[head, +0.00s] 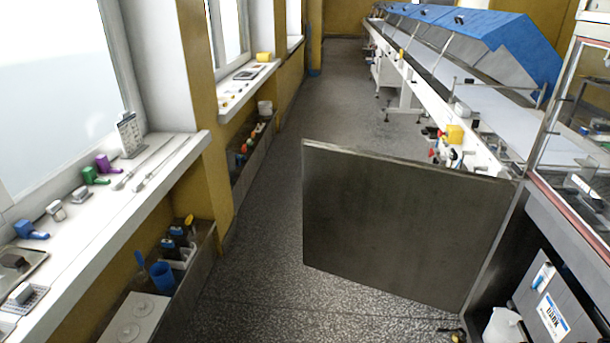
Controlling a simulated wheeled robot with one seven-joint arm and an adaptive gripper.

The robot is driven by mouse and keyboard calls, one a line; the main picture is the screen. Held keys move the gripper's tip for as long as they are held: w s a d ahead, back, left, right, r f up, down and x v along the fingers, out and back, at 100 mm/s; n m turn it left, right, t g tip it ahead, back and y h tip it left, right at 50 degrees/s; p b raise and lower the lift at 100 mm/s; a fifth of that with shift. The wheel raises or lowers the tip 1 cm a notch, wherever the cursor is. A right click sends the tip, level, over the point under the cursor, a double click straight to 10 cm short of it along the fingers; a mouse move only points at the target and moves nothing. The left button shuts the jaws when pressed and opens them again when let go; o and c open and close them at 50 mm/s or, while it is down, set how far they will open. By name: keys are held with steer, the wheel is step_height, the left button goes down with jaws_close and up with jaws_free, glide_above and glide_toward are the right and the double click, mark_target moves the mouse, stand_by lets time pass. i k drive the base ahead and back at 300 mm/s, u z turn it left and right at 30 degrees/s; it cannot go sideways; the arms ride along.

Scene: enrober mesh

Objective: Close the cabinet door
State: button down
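The cabinet door (400,225) is a dark grey metal panel with a lighter top edge. It stands wide open, swung out across the aisle in the middle of the head view. Its right edge meets the cabinet (500,240) at the right, where the hinge side seems to be. The cabinet's opening faces the aisle. Inside it are a white container (503,326) and a pack with a "DARK" label (552,318). My gripper is not in view, so its place relative to the door cannot be seen.
Left of the door, the speckled floor (250,290) is clear. A white windowsill (120,200) with small tools and low bins (175,260) line the left wall. A small dark and yellow object (452,334) shows at the bottom edge. A long machine line with blue covers (500,35) runs behind.

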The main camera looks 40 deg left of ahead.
mark_target(421, 233)
steer(key=u, duration=0.8)
steer(key=i, duration=1.35)
steer(key=u, duration=0.8)
